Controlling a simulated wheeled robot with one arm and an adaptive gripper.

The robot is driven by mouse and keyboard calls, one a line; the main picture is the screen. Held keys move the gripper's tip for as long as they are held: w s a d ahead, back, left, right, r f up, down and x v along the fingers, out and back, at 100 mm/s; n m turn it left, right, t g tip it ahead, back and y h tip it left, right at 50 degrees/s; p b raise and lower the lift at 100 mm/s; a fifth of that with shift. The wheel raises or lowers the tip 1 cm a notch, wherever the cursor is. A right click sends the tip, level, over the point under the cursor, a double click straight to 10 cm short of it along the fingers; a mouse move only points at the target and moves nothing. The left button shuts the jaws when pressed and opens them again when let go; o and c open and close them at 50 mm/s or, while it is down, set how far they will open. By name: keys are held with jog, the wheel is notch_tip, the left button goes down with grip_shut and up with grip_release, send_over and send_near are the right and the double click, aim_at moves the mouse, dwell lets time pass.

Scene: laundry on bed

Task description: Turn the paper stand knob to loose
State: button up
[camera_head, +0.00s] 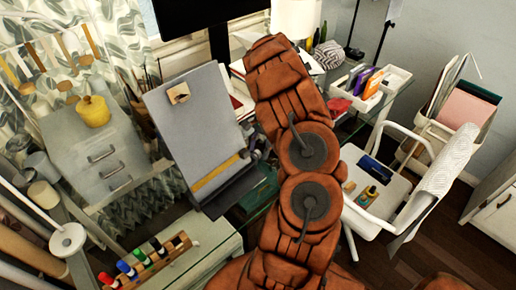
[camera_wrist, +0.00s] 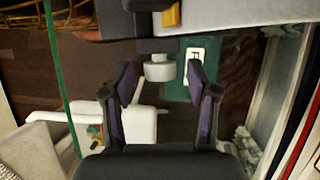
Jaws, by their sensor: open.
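The paper stand (camera_head: 200,115) is a tilted grey board with a yellow strip along its lower edge, on the desk left of my arm in the head view. The wrist view shows part of its pale board (camera_wrist: 245,14) and a dark bracket (camera_wrist: 150,46). A light grey round knob (camera_wrist: 158,70) sits under this bracket. My gripper (camera_wrist: 160,82) is open, its purple-padded fingers on either side of the knob in the picture. I see gaps on both sides and cannot tell the depth between them. In the head view the fingers are not clearly visible.
A white label plate (camera_wrist: 195,66) on a green patch is right of the knob. A white chair (camera_head: 380,200) with small items stands right of my arm. Colored markers (camera_head: 140,262) in a wooden holder are at the lower left. A drawer unit (camera_head: 95,150) carries a yellow pot.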

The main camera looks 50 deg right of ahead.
jog(key=shift+a+f, duration=0.1)
jog(key=shift+f, duration=0.15)
grip_shut()
dwell(0.4)
